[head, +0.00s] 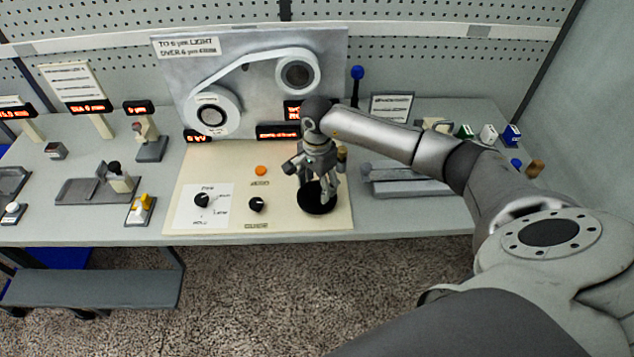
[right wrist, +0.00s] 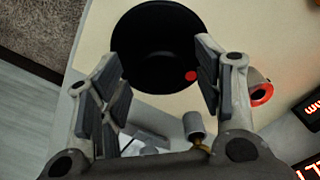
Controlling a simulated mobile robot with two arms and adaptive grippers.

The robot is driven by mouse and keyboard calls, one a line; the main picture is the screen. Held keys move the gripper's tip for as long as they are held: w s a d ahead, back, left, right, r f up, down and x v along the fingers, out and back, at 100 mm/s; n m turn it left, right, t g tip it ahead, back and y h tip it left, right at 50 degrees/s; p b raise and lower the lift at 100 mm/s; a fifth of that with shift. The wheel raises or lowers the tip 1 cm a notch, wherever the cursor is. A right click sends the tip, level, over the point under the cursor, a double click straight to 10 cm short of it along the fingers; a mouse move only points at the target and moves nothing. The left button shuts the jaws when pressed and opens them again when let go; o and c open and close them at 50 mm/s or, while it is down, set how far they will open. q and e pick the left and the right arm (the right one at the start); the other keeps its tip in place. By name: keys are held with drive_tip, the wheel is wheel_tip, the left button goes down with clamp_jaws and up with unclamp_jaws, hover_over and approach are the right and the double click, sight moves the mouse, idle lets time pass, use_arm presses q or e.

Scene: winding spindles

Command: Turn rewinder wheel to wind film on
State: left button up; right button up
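The rewinder wheel seems to be the black round disc (head: 318,204) at the right front of the cream panel. In the right wrist view the black disc (right wrist: 155,35) shows with a red dot near its edge. My right gripper (head: 316,198) points down over this disc. In the right wrist view its fingers (right wrist: 165,80) are wide apart, with the disc seen between and beyond them. I cannot tell if either finger touches the disc. White film runs between a lower left reel (head: 232,118) and an upper right reel (head: 297,75) on the grey upright plate. My left gripper is not in view.
The cream panel (head: 300,226) also holds an orange button (head: 261,171), a black selector knob (head: 202,200) and another black knob (head: 257,204). A blue-topped stick (head: 357,73) stands behind my right arm. Small fixtures and red displays stand at the left.

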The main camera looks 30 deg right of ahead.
drive_tip(key=c, duration=1)
drive_tip(key=m+b, duration=0.2)
drive_tip(key=shift+f+m, duration=0.15)
drive_tip(key=shift+m, duration=0.25)
drive_tip(key=m+b, duration=0.3)
drive_tip(key=m, duration=0.1)
drive_tip(key=shift+m, duration=0.3)
drive_tip(key=m+b, duration=0.2)
drive_tip(key=m, duration=0.4)
drive_tip(key=shift+b, duration=0.4)
drive_tip(key=m+b, duration=0.1)
drive_tip(key=m, duration=0.5)
drive_tip(key=shift+r, duration=0.2)
drive_tip(key=shift+m, duration=0.3)
drive_tip(key=shift+w, duration=0.1)
